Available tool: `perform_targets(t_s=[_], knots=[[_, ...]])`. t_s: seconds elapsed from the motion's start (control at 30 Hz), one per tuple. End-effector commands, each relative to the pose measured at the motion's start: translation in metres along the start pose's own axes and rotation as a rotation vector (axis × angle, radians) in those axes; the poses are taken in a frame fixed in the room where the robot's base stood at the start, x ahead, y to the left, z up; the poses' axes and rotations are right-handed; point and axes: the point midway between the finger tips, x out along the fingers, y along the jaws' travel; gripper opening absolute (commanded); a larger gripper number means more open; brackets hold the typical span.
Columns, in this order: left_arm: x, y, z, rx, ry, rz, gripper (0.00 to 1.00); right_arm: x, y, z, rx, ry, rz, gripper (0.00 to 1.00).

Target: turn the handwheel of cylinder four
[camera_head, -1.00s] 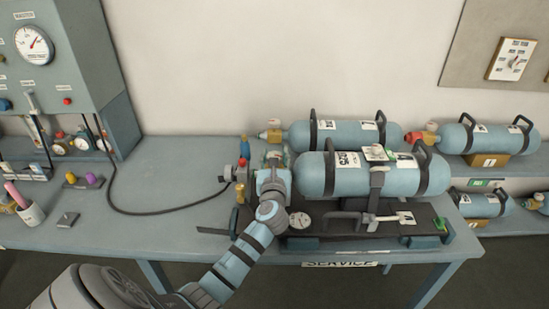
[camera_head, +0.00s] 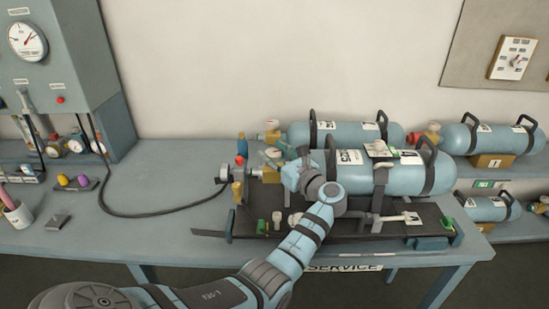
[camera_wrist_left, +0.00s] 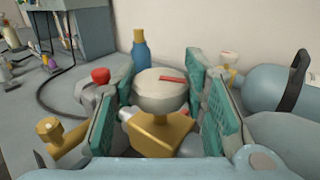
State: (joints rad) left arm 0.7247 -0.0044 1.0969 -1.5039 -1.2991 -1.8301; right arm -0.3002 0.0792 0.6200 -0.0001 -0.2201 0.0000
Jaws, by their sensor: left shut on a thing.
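A light blue cylinder (camera_head: 405,178) lies on a dark cradle on the bench, with its brass valve (camera_head: 270,175) at its left end. I cannot read its number. My left gripper (camera_head: 274,154) is at this valve end and hides part of it. In the left wrist view, the pale round handwheel (camera_wrist_left: 162,86) with a red mark sits on a brass valve body (camera_wrist_left: 158,134). The teal pads of my left gripper (camera_wrist_left: 162,100) stand on both sides of the handwheel and are shut on it. My right gripper is not in view.
Another cylinder (camera_head: 342,134) lies just behind, with its own valve (camera_head: 271,132). A black hose (camera_head: 150,212) runs across the bench to the gauge panel (camera_head: 62,70). More cylinders lie at right.

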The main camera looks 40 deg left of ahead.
Motion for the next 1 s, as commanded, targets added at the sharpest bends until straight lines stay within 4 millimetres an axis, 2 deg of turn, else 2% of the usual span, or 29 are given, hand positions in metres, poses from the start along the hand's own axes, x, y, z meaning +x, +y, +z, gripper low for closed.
perform_targets(t_s=[0.4, 0.43, 0.53, 0.57, 0.87, 1.0], knots=[[0.0, 0.001, -0.001, 0.005, 0.001, 0.012, 0.11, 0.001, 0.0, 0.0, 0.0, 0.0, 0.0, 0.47], [0.0, 0.002, -0.001, 0.004, 0.001, 0.012, 0.42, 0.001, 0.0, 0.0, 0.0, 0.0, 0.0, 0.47], [0.0, 0.001, -0.001, 0.004, 0.001, 0.011, 0.58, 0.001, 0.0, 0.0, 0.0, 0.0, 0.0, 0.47], [0.0, 0.001, -0.001, 0.004, 0.001, 0.011, 0.6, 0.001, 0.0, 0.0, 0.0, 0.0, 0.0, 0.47], [-0.003, -0.001, 0.0, 0.001, 0.002, 0.006, 0.6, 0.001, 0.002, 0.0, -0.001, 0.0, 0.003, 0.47], [-0.022, 0.0, -0.001, 0.0, 0.003, 0.006, 0.6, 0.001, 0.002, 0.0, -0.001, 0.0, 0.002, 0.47]])
